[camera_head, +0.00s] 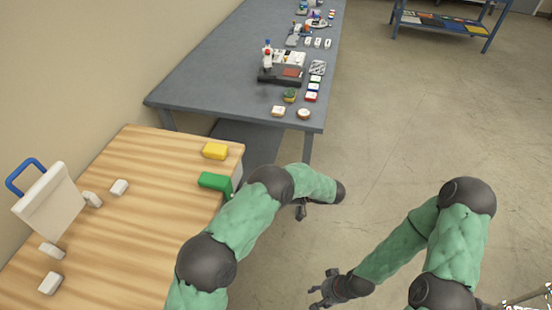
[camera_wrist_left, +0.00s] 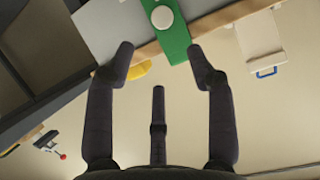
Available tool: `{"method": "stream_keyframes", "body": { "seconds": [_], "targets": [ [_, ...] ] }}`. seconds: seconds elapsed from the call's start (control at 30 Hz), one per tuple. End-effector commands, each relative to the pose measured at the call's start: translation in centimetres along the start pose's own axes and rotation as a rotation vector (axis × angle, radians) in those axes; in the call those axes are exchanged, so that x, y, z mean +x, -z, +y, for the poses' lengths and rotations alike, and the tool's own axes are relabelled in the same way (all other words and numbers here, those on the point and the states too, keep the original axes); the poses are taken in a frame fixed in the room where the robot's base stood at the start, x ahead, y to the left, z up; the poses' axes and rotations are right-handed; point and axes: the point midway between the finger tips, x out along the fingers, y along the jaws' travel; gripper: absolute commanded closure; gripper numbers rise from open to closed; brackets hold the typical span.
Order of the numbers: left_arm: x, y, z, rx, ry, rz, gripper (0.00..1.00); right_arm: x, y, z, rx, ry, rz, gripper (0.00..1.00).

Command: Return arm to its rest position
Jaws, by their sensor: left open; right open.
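My left arm reaches over the right edge of the wooden table (camera_head: 130,190). Its gripper (camera_head: 301,211) shows only in part below the dark wrist, beyond the table edge. In the left wrist view the same gripper (camera_wrist_left: 160,58) has its dark fingers spread, with nothing between them. A green block (camera_wrist_left: 172,28) with a white round spot lies beyond the fingertips. In the head view the green block (camera_head: 214,181) sits at the table's right edge, left of that gripper. My right gripper (camera_head: 322,289) is open and empty over the floor at the bottom.
A yellow block (camera_head: 215,150) lies behind the green one. A white panel with a blue handle (camera_head: 48,203) and several small white blocks stand at the table's left. A grey table (camera_head: 215,70) holds many small items. A blue shelf rack (camera_head: 440,22) stands far right. Open floor lies between.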

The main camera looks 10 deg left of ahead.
Motion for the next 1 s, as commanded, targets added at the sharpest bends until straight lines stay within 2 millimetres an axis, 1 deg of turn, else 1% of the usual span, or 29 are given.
{"method": "stream_keyframes", "body": {
  "seconds": [0.17, 0.27, 0.37, 0.47, 0.5, 0.57, 0.67, 0.77, 0.87, 0.97, 1.0],
  "targets": [
    [0.1, 0.0, 0.1, 0.0, -0.003, 0.0, 0.45, 0.0, 0.0, 0.0, 0.0, 0.0, 0.0, 0.51],
    [1.1, -0.1, 0.6, 0.004, -0.037, -0.001, 0.45, 0.0, 0.0, 0.0, 0.0, 0.0, 0.0, 0.51],
    [3.2, -0.5, 1.8, 0.019, -0.129, -0.012, 0.45, 0.0, 0.0, 0.0, 0.0, 0.0, 0.0, 0.51],
    [5.8, -1.4, 3.3, 0.058, -0.267, -0.048, 0.45, 0.0, 0.0, 0.0, 0.0, 0.0, 0.0, 0.51],
    [6.7, -2.1, 3.8, 0.079, -0.328, -0.072, 0.45, 0.0, 0.0, 0.0, 0.0, 0.0, 0.0, 0.51],
    [7.9, -3.1, 4.2, 0.119, -0.414, -0.116, 0.45, 0.0, 0.0, 0.0, 0.0, 0.0, 0.0, 0.51],
    [9.1, -5.4, 4.1, 0.199, -0.549, -0.21, 0.45, 0.0, 0.0, 0.0, 0.0, 0.0, 0.0, 0.51],
    [9.6, -8.1, 2.7, 0.294, -0.667, -0.329, 0.45, 0.0, 0.0, 0.0, 0.0, 0.0, 0.0, 0.51],
    [9.4, -10.8, -0.1, 0.403, -0.768, -0.47, 0.45, 0.0, 0.0, 0.0, 0.0, 0.0, 0.0, 0.51],
    [8.5, -13.3, -4.2, 0.519, -0.85, -0.629, 0.45, 0.0, 0.0, 0.0, 0.0, 0.0, 0.0, 0.51],
    [8.0, -14.2, -6.3, 0.569, -0.877, -0.697, 0.45, 0.0, 0.0, 0.0, 0.0, 0.0, 0.0, 0.51]
  ]
}}
